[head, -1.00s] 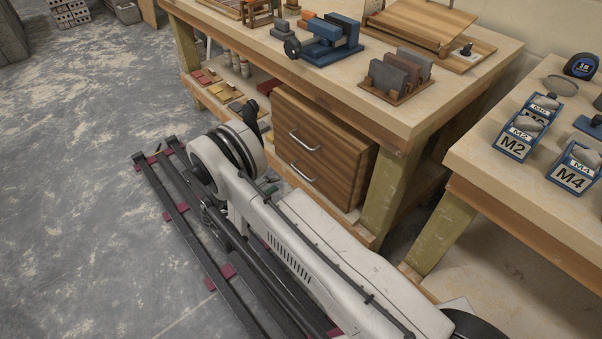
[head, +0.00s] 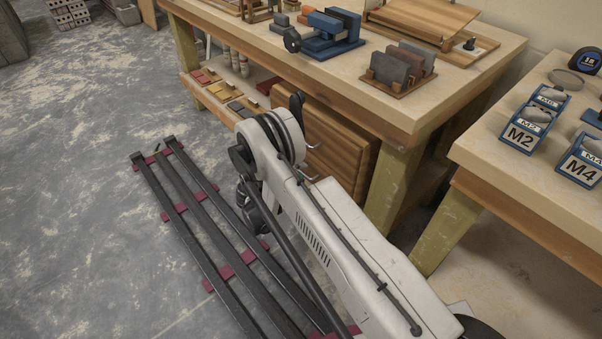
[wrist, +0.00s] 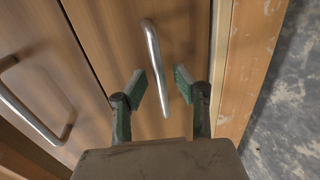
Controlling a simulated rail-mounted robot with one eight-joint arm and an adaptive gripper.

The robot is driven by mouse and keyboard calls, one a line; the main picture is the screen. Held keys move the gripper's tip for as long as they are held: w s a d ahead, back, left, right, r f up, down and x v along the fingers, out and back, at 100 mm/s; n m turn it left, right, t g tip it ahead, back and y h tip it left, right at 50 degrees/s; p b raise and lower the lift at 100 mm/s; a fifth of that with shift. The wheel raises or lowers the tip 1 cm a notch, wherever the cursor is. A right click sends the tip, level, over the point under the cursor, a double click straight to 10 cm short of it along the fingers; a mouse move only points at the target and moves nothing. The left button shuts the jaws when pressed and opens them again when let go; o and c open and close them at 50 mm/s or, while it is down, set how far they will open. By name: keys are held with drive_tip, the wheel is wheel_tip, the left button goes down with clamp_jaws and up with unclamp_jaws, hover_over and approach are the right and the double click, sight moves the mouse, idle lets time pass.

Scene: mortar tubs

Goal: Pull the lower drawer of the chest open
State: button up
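My gripper (wrist: 161,87) is open, with one green-padded finger on each side of the lower handle. The fingers look apart from the handle; I cannot tell how deep they reach. The gripper is hidden in the head view.
The shelf's wooden edge (wrist: 238,65) runs close beside the lower drawer. The workbench top (head: 300,70) overhangs the chest, and a bench leg (head: 392,185) stands to its right. Bottles and coloured blocks (head: 215,88) lie on the shelf to the left.

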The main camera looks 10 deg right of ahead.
drive_tip(key=shift+w+d, duration=0.1)
drive_tip(key=shift+d, duration=0.15)
clamp_jaws()
idle(0.3)
